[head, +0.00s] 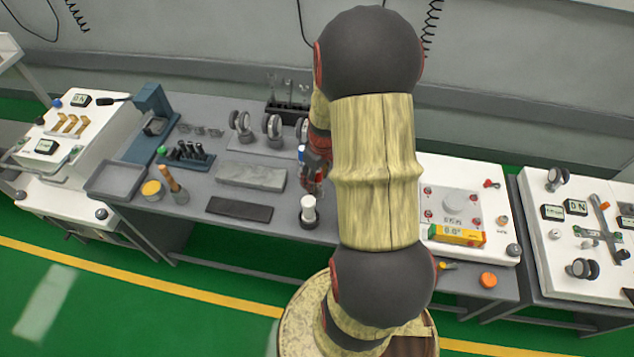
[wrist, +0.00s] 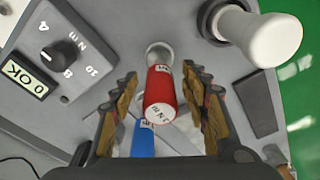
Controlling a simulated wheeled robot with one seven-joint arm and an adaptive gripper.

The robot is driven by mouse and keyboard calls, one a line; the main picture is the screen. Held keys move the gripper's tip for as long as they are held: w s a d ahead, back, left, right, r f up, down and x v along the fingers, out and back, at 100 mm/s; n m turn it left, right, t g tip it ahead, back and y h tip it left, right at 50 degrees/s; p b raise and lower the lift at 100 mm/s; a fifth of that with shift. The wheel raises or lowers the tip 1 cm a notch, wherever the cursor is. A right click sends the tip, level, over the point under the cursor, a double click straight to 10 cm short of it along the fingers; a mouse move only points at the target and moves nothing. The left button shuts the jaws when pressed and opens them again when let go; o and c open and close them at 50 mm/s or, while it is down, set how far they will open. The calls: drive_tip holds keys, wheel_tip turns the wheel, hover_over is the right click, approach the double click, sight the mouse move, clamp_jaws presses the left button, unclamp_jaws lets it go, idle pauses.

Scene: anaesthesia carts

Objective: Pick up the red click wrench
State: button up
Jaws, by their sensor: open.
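The red click wrench (wrist: 162,90) shows in the wrist view as a red cylinder with a white label reading about 2 N m on its end. My gripper (wrist: 160,72) is open, with one finger on each side of the red wrench; whether either finger touches it I cannot tell. A blue handle (wrist: 143,140) with a white label lies just below the red one in the picture. In the head view my gripper (head: 314,185) is over the bench, partly hidden by my arm, and the red wrench cannot be made out clearly.
A white cylinder on a dark round base (head: 308,207) stands close to my gripper. A dial box (wrist: 62,52) with an OK display is at the wrist view's left. A grey block (head: 251,176) and dark slab (head: 239,210) lie left on the bench. A white cart (head: 584,235) stands right.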

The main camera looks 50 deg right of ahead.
drive_tip(key=shift+w+f, duration=0.1)
drive_tip(key=shift+f, duration=0.45)
drive_tip(key=shift+c, duration=0.8)
clamp_jaws()
